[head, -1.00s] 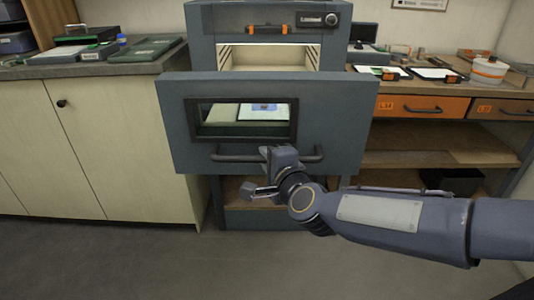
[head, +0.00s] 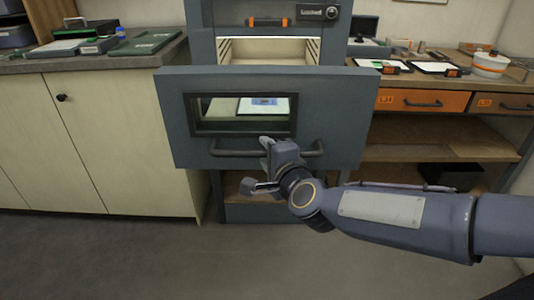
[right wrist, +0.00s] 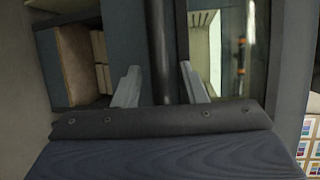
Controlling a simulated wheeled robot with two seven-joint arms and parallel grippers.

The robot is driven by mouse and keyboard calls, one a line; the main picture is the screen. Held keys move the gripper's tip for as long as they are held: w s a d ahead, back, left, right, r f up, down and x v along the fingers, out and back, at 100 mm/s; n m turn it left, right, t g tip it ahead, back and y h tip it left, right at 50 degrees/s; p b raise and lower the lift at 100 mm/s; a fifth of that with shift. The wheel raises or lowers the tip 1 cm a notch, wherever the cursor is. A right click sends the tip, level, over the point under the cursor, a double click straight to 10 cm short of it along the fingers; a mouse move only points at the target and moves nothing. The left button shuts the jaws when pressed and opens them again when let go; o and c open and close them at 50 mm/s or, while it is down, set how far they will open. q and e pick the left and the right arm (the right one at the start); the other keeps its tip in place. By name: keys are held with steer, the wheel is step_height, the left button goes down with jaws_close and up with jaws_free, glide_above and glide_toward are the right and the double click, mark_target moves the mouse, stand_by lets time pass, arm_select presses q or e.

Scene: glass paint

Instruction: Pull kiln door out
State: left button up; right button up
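The grey-blue kiln door (head: 335,110), with a dark-framed window, stands pulled forward of the kiln body (head: 201,30). The lit chamber (head: 270,51) shows above and behind its top edge. A dark horizontal bar handle (head: 235,153) runs across the door's lower part. My right gripper (head: 279,147) is at the middle of this handle. In the right wrist view, the handle bar (right wrist: 160,45) passes between its two fingers (right wrist: 160,85), which are close on both sides; finger contact is hard to make out. My left gripper is not in view.
A cabinet with a countertop (head: 80,64) stands at the left. A bench with orange drawers (head: 420,100) and shelves stands at the right, holding trays and a white tub (head: 488,65). The grey floor (head: 120,255) in front of the left cabinet is clear.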

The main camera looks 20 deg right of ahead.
steer(key=a+p+v, duration=0.1)
steer(key=p+v, duration=0.1)
steer(key=v, duration=0.5)
steer(key=shift+s+d, duration=0.4)
steer(key=shift+d, duration=0.1)
steer(key=s+d+f+n+g+y, duration=0.1)
steer(key=s+d+f+n+g, duration=0.1)
steer(key=s+f+n+g, duration=0.5)
steer(key=s+d+f+n+g+y, duration=0.1)
steer(key=s+d+f+n+g, duration=0.3)
steer(key=s+n, duration=0.6)
step_height(320, 180, up, 19)
steer(key=s+a+m+p, duration=0.1)
steer(key=s+p, duration=0.1)
steer(key=p, duration=1.8)
steer(key=shift+s+t, duration=0.25)
steer(key=shift+t, duration=0.15)
